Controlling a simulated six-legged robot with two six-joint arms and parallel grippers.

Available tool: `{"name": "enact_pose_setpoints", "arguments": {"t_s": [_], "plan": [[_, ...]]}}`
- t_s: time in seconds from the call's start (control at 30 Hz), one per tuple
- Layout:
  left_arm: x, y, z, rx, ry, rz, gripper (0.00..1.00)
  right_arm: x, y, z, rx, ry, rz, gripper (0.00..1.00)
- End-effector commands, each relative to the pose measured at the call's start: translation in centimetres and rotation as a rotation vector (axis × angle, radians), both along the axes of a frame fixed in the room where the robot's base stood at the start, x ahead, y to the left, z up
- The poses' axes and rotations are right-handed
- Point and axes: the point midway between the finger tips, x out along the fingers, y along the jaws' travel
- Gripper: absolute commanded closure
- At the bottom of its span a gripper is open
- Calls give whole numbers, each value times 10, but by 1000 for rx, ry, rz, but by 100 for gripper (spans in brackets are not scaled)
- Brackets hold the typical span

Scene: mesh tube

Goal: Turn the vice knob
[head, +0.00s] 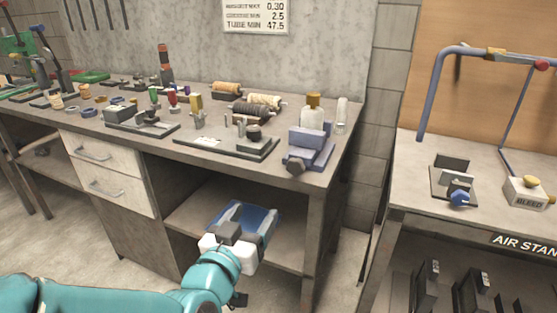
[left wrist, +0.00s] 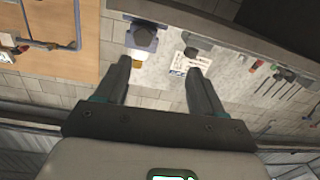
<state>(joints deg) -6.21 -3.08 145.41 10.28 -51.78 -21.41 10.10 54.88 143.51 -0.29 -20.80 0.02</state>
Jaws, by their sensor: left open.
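A blue vice (head: 312,147) sits at the front right corner of the long workbench. Its dark knob (head: 295,167) faces the front edge. My left gripper (head: 252,218) is below the bench top, in front of the lower shelf, and lower and left of the knob. It is apart from the vice. In the left wrist view, the two fingers of my left gripper (left wrist: 159,66) are spread with nothing between them. A blue block that looks like the vice (left wrist: 142,38) shows beyond the fingertips. My right gripper is not in view.
The workbench (head: 75,131) holds spools, a bottle (head: 312,118), small tools and a black tray (head: 225,147). A blue object lies on the lower shelf behind my gripper. A second bench (head: 415,185) at right carries a blue-knobbed fitting (head: 459,198). A gap separates the benches.

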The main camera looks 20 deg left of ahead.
Motion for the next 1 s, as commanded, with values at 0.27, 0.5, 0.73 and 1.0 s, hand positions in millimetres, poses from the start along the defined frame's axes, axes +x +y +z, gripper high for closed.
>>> {"name": "enact_pose_setpoints", "arguments": {"t_s": [0.27, 0.5, 0.73, 1.0], "plan": [[6, -28, 19, 1, -27, -63, 31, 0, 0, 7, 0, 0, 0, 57], [58, -29, 18, 1, -25, -62, 31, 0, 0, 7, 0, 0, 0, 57], [113, -30, 19, 2, -27, -61, 31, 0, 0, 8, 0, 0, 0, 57], [154, -29, 19, 1, -27, -58, 31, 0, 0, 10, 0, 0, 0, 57]]}}
